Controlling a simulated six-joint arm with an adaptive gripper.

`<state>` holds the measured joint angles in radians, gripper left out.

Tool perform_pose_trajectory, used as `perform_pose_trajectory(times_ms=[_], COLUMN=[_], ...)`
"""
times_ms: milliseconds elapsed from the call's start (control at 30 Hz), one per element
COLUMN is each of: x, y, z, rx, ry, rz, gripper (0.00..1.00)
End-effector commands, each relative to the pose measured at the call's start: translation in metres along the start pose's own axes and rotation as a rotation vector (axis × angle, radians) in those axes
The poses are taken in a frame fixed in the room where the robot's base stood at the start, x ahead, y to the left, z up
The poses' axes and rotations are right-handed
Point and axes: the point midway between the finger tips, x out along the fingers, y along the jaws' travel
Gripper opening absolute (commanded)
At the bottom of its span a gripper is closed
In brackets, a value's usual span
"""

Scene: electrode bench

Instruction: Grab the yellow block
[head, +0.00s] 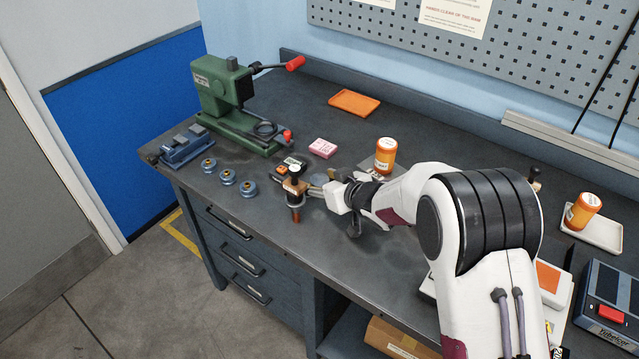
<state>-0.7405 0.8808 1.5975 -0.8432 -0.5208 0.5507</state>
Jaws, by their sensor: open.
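I see no block that is clearly yellow. My gripper (311,189) is just to the right of this piece, at the end of my white arm reaching in from the right. It is open. Its fingers are small and partly hidden by my wrist, and I cannot tell whether they touch the piece. My arm also hides part of the bench behind and below it.
A green press (222,100) with red handles stands at the back left, near several blue spools (227,176). Another bottle (583,211) stands right.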

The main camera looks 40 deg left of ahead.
Motion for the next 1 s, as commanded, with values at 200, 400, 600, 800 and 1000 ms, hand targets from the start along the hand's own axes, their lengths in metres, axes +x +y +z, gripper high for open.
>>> perform_pose_trajectory(times_ms=[200,400,600,800,1000], x=[0.0039,0.0037,0.0036,0.0036,0.0034], y=[0.0000,-0.0001,0.0000,0.0000,0.0001], z=[-0.0004,-0.0002,-0.0002,-0.0002,-0.0022], rx=[0.000,0.000,0.000,0.000,0.000], ry=[0.001,0.000,0.000,0.000,0.004], rz=[0.000,0.000,0.000,0.000,0.000], gripper=[0.54,0.54,0.54,0.05,0.00])
